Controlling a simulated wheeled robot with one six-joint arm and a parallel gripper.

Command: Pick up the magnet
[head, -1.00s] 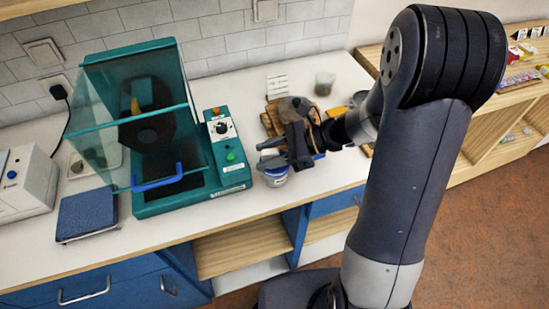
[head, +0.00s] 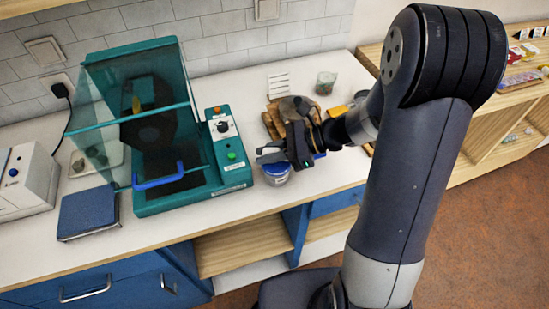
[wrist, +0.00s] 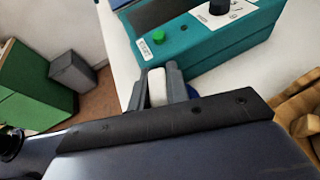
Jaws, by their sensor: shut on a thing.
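My gripper (head: 268,155) is at the front of the white counter, just above a jar with a blue lid (head: 277,170). In the wrist view my gripper (wrist: 155,78) has its two grey fingers shut on a small white block, which I take to be the magnet (wrist: 157,88). The fingers cover its sides, and the dark gripper body hides its lower part. In the head view the magnet cannot be made out between the fingers. A bit of blue shows beside the right finger in the wrist view.
A teal machine (head: 231,170) with a clear hood stands close to the left of my gripper. Work gloves (head: 275,121), a small cup (head: 326,83) and a white card (head: 278,82) lie behind it. A blue-topped scale (head: 88,213) is farther left. The counter's front edge is near.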

